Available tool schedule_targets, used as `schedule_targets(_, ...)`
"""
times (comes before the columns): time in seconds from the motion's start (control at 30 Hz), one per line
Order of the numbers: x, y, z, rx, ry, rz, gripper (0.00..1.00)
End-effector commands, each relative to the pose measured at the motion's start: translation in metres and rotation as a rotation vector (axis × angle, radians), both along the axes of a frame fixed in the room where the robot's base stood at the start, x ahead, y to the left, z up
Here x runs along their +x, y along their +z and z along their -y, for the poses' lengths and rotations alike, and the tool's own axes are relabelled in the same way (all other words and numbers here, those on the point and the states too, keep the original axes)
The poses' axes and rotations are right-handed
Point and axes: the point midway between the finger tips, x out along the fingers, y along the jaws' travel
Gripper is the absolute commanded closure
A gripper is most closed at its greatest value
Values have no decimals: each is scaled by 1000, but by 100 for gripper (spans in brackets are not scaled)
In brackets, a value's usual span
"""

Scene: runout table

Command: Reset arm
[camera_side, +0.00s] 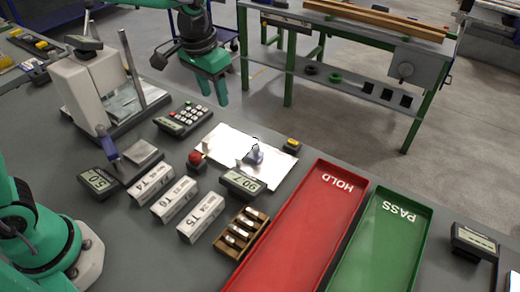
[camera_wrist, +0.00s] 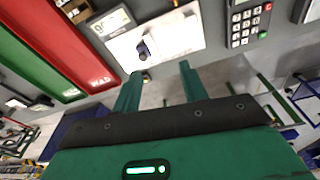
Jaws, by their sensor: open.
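My gripper (camera_side: 213,92) hangs at the top middle of the side view, raised, with its two green fingers pointing down. It appears near or past the table's far edge, beyond the white plate (camera_side: 222,143). In the wrist view my gripper (camera_wrist: 161,72) shows both green fingers apart with nothing between them. The white plate (camera_wrist: 178,38), bearing a small dark-blue piece (camera_wrist: 143,50), lies ahead of the fingertips there. The fingers touch nothing that I can see.
The red HOLD tray (camera_side: 297,235) and green PASS tray (camera_side: 385,240) lie at right on the grey table. A keypad (camera_side: 183,119), a red button (camera_side: 195,158), white labelled blocks (camera_side: 174,200) and a wooden rack (camera_side: 240,234) stand left of them. A tall stand (camera_side: 85,88) is at far left.

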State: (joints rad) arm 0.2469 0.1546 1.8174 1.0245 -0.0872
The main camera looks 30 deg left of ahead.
Motion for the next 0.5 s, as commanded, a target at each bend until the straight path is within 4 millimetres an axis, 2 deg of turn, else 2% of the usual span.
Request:
schedule_targets(0.2,-35,26,-28,-12,33,65,57)
schedule_targets(0.5,-86,45,-60,-22,72,152,57)
